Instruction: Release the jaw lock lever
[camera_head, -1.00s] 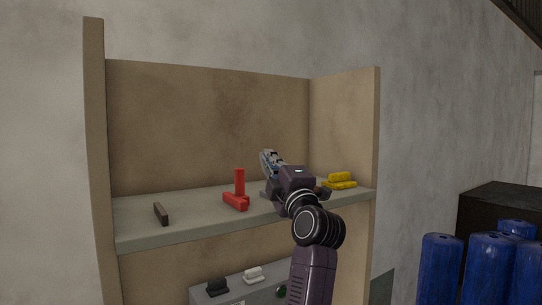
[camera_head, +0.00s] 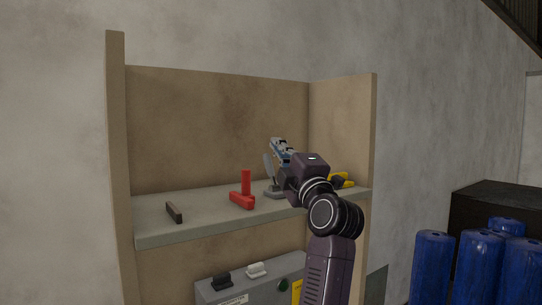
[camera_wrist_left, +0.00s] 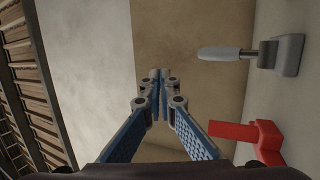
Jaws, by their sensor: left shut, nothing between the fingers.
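A grey lever (camera_head: 268,167) stands nearly upright on a grey base (camera_head: 273,194) on the upper shelf; no label on it shows which lever it is. The wrist view shows its pale handle (camera_wrist_left: 223,53) and its block-like base (camera_wrist_left: 282,55). My left gripper (camera_head: 276,143) is above the shelf, close to the lever's top in the head view. In the wrist view its blue-padded fingers (camera_wrist_left: 158,76) are together and empty, with a gap to the handle. My right gripper is in neither view.
A red L-shaped piece (camera_head: 243,192) sits left of the lever; a dark bar (camera_head: 173,212) lies farther left. Yellow pieces (camera_head: 343,179) are behind my arm at right. A grey box (camera_head: 250,282) with black and white handles is below. Blue cylinders (camera_head: 480,265) stand right.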

